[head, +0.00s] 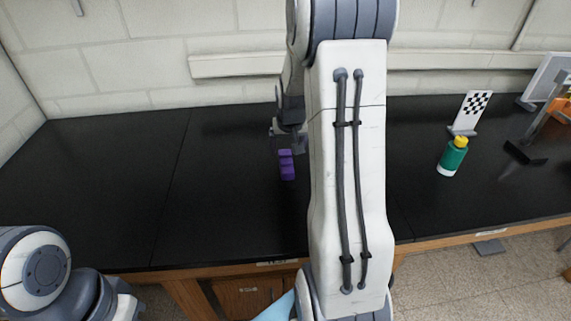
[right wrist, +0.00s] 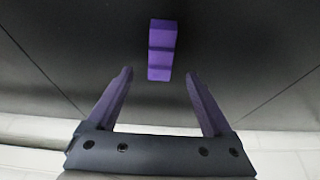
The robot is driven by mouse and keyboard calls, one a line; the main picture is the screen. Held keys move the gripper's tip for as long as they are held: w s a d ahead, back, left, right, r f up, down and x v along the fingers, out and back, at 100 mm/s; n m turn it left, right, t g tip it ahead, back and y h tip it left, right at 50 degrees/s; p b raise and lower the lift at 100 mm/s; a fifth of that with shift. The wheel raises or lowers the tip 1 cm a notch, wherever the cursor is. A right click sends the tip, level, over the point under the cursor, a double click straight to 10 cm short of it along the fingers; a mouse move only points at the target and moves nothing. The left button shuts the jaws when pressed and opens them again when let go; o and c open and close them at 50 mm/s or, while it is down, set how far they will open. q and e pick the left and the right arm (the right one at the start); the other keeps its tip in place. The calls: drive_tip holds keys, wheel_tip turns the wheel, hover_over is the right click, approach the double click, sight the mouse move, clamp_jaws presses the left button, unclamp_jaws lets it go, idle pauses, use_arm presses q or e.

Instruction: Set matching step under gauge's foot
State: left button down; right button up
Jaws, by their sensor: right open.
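A purple stepped block (head: 287,165) stands on the black bench near the middle, just left of my right forearm. It also shows in the right wrist view (right wrist: 162,50), with bands across its face. My right gripper (head: 287,143) is close behind the block in the head view. In the right wrist view its fingers (right wrist: 159,74) are spread and empty, with the block ahead of the gap between them. I cannot make out a gauge or its foot for certain; my right arm hides part of the bench. My left arm is at the lower left, its gripper out of view.
A green bottle with a yellow cap (head: 453,157) stands to the right of my arm. Behind it is a checkered card (head: 470,113) on a stand. A dark angled piece (head: 525,153) and orange objects are at the far right. The bench's left part (head: 100,190) is clear.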

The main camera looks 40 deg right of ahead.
sight(286, 161)
drive_tip(key=shift+x, duration=0.85)
drive_tip(key=p+x, duration=0.1)
drive_tip(key=x, duration=0.3)
drive_tip(key=shift+s+a+f, duration=0.1)
drive_tip(key=shift+a, duration=0.05)
drive_tip(key=shift+w+f, duration=0.25)
drive_tip(key=shift+f, duration=0.35)
clamp_jaws()
drive_tip(key=shift+r, duration=0.1)
